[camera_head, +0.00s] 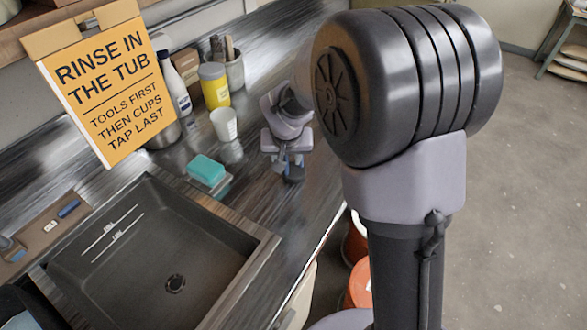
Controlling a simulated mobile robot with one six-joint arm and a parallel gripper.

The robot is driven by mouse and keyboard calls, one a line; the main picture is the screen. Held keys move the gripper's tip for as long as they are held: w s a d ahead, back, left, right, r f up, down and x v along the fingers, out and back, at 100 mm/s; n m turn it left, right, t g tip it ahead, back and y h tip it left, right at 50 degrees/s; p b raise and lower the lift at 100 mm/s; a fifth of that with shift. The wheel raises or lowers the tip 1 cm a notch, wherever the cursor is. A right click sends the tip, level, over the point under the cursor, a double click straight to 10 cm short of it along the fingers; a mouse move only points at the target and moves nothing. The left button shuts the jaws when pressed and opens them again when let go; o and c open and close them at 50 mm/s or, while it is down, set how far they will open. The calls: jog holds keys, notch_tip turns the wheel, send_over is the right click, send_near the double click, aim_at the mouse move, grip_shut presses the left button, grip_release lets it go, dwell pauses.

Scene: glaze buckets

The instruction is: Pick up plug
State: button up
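My gripper (290,172) points down over the dark counter, to the right of the teal sponge and close to the counter's front edge. Its fingers are small and partly shaded, so I cannot tell whether they are apart or hold anything. I cannot make out a plug with certainty. The grey sink tub (85,262) is at the lower left, with a dark round drain (175,284) in its floor. A brown tray (38,238) left of the tub holds a blue piece (68,208), a small white piece (50,226) and a dark item at its far left end.
A teal sponge (206,170) lies near the tub's back right corner. A white cup (224,124), yellow jar (214,86), white bottle (175,84) and tool pot (234,72) stand behind it. An orange sign (104,75) hangs at left. Orange buckets (359,284) are below the counter.

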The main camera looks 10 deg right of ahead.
jog(key=shift+r, duration=0.1)
grip_shut()
dwell(1.2)
